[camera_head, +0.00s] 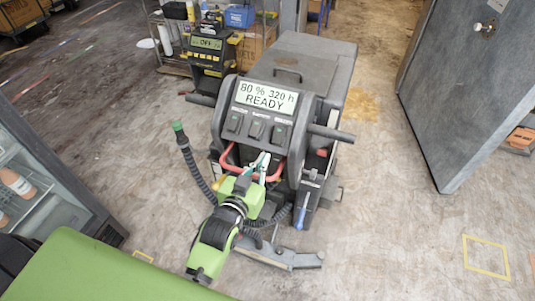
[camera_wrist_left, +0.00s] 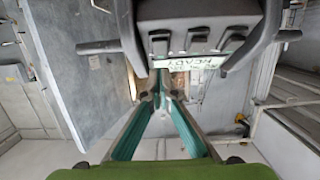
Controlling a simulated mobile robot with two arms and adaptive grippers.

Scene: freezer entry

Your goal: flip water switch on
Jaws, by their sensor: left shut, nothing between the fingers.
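The floor machine's dark control panel (camera_head: 258,118) faces me, with a lit display (camera_head: 266,96) reading "80 % 320 h READY". Below the display are three dark rocker switches: left (camera_head: 233,122), middle (camera_head: 257,129) and right (camera_head: 279,134). Their labels are too small to read, so I cannot tell which is water or how each is set. My left gripper (camera_head: 262,161) is shut and empty, just below the switches, near the red handle (camera_head: 226,158). In the left wrist view its fingertips (camera_wrist_left: 162,78) meet near the panel edge, below the switches (camera_wrist_left: 197,39). My right gripper is not in view.
Black grips (camera_head: 332,133) stick out on both sides of the panel. A second machine (camera_head: 207,48) with a display stands behind left. A glass-fronted cabinet (camera_head: 32,190) stands at the left, and a large grey door (camera_head: 465,90) at the right. The floor at lower right is clear.

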